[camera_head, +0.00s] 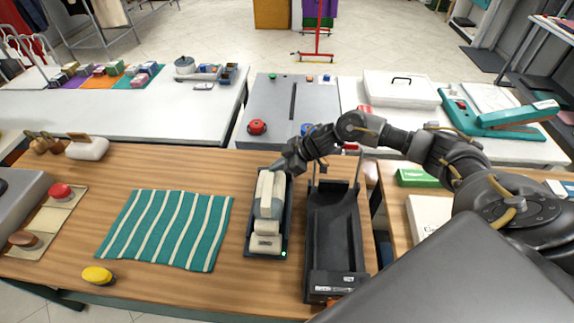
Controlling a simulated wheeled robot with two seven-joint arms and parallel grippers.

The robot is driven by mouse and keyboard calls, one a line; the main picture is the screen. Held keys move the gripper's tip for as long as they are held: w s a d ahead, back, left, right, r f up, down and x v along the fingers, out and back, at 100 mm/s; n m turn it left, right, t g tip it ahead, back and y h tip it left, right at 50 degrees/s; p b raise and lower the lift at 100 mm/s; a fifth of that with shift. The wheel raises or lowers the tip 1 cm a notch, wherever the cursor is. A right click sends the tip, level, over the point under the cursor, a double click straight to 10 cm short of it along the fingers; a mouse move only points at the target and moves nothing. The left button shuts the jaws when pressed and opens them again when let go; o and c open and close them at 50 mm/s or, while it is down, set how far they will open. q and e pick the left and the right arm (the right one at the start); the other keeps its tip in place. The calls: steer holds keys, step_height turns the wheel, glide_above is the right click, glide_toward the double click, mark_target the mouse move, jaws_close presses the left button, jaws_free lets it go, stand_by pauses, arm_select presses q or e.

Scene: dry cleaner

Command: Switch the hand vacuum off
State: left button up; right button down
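The hand vacuum (267,210), cream and grey, lies lengthwise in a narrow black cradle (248,236) on the wooden table. A small green light shows at the cradle's near right corner. My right arm reaches in from the right, and my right gripper (284,168) is at the far end of the vacuum, over or against it. Contact is unclear at this size. The fingers are small and dark, so their opening is unclear. No switch can be made out on the vacuum; its far end is partly hidden by the gripper. My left gripper is not in view.
A black open tray (335,235) stands just right of the cradle, below my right arm. A striped teal cloth (168,229) lies to the left, with a yellow-topped brush (97,275) near the front edge. A grey panel with a red button (257,127) stands behind.

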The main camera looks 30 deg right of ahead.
steer(key=shift+s+d+f, duration=0.1)
steer(key=shift+d+f, duration=0.05)
steer(key=shift+s+a+p, duration=0.2)
steer(key=shift+a+p, duration=0.1)
steer(key=shift+s+a+p, duration=0.3)
steer(key=shift+s+p, duration=0.15)
steer(key=shift+s, duration=0.05)
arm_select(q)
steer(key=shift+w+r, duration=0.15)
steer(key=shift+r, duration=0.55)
